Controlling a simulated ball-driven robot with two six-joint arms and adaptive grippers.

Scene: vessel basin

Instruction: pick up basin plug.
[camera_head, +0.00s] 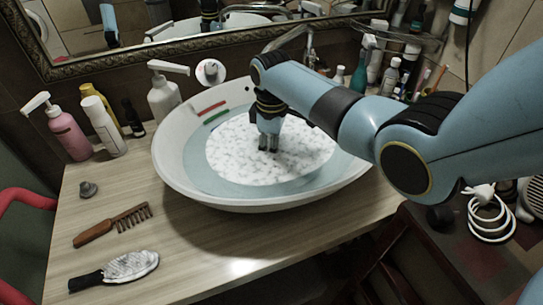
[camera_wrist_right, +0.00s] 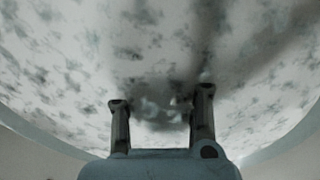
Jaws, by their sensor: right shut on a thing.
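The white basin (camera_head: 168,165) stands on the counter and holds bluish water covered by a sheet of white foam (camera_head: 228,150). My right gripper (camera_head: 268,148) reaches down into the middle of the foam. In the right wrist view its two fingers (camera_wrist_right: 161,108) stand apart and their tips meet the foam. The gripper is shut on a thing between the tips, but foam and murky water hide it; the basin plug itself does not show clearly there. My left gripper is not in view.
A green strip (camera_head: 215,117) and a red strip (camera_head: 208,107) lie on the basin's inner wall. A small grey knobbed piece (camera_head: 88,189), a comb (camera_head: 112,225) and a brush (camera_head: 130,266) lie on the left counter. Bottles (camera_head: 104,125) stand behind; the tap (camera_head: 290,38) is close to my arm.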

